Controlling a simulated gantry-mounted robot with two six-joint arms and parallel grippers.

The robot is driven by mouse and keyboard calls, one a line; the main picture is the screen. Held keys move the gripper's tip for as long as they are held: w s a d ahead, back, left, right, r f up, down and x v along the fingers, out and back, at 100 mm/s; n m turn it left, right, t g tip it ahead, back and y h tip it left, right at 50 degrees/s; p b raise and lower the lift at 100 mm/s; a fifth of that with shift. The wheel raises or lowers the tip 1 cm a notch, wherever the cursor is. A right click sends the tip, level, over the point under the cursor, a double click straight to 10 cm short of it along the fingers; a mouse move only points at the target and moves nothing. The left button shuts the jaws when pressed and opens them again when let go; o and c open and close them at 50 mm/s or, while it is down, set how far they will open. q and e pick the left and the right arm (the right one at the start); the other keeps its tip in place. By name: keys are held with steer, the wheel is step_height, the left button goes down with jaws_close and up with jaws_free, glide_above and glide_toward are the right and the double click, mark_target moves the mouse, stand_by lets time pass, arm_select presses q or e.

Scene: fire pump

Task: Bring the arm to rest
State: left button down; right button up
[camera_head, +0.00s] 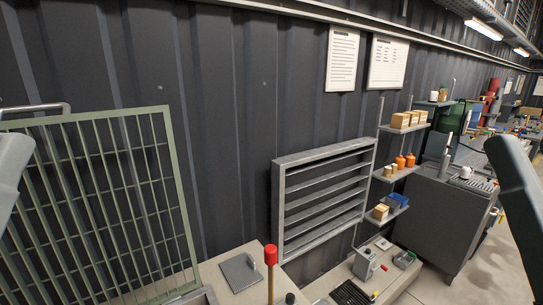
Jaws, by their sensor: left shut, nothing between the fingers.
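A pale grey part of my left arm shows at the left edge, beside a green metal grid. Its gripper fingers are not in view. A grey part of my right arm crosses the right edge and runs down out of the picture. Its gripper is not in view either. A lever with a red grip (271,255) stands upright at the lower middle, apart from both visible arm parts.
The green grid (110,190) stands at the left before a dark ribbed wall (230,110). A grey slatted rack (325,190), shelves with small boxes (401,120) and a dark grey cabinet (435,215) stand to the right. A bench bears a flat grey plate (241,272).

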step_height(320, 180, up, 29)
steer(key=p, duration=2.6)
steer(key=shift+r, duration=0.2)
